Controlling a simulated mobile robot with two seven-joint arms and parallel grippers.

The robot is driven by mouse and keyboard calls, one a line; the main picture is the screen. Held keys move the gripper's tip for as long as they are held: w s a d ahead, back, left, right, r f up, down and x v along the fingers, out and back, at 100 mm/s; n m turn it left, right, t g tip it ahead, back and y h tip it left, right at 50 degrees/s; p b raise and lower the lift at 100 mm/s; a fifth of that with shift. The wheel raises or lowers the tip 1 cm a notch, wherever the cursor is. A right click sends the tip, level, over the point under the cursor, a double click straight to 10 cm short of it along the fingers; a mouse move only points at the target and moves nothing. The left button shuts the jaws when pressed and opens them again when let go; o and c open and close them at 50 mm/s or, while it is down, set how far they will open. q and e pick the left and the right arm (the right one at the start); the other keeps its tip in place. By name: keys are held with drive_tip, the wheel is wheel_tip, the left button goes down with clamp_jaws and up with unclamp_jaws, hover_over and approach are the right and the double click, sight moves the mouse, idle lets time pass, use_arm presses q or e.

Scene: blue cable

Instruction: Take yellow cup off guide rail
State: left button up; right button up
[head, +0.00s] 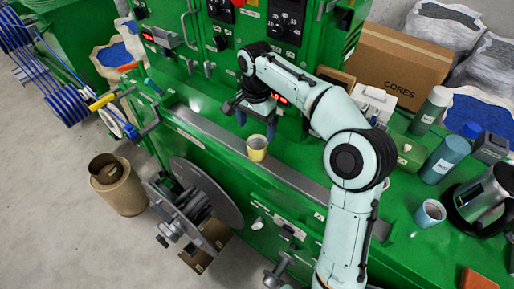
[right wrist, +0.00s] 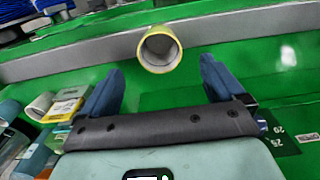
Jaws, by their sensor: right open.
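The yellow cup (head: 257,148) stands on the grey guide rail (head: 208,127) along the green machine's front ledge in the head view. In the right wrist view, the cup (right wrist: 160,50) shows its open round mouth and pale inside, with the rail (right wrist: 85,62) behind it. My right gripper (head: 256,112) is above and behind the cup in the head view. Its two blue fingers are spread wide and empty, and in the right wrist view the gripper (right wrist: 160,85) has the cup ahead between its fingertips, apart from them. My left gripper is not in view.
A second cup (head: 430,213), a kettle (head: 487,194), a teal canister (head: 445,160) and a cardboard box (head: 398,62) are on the right. A cable reel (head: 205,197) juts out below the rail. The ledge around the yellow cup looks clear.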

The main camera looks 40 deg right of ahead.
sight(257, 147)
drive_tip(key=f, duration=0.4)
drive_tip(key=shift+s+f+b, duration=0.25)
drive_tip(key=shift+s+b, duration=0.05)
drive_tip(key=shift+s, duration=0.05)
drive_tip(key=shift+w+f, duration=0.2)
drive_tip(key=shift+f, duration=0.3)
drive_tip(key=f, duration=0.4)
drive_tip(key=shift+w+d+f, duration=0.1)
drive_tip(key=shift+d+f, duration=0.15)
drive_tip(key=shift+f, duration=0.05)
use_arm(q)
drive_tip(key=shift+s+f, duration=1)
use_arm(e)
drive_tip(key=c, duration=1.1)
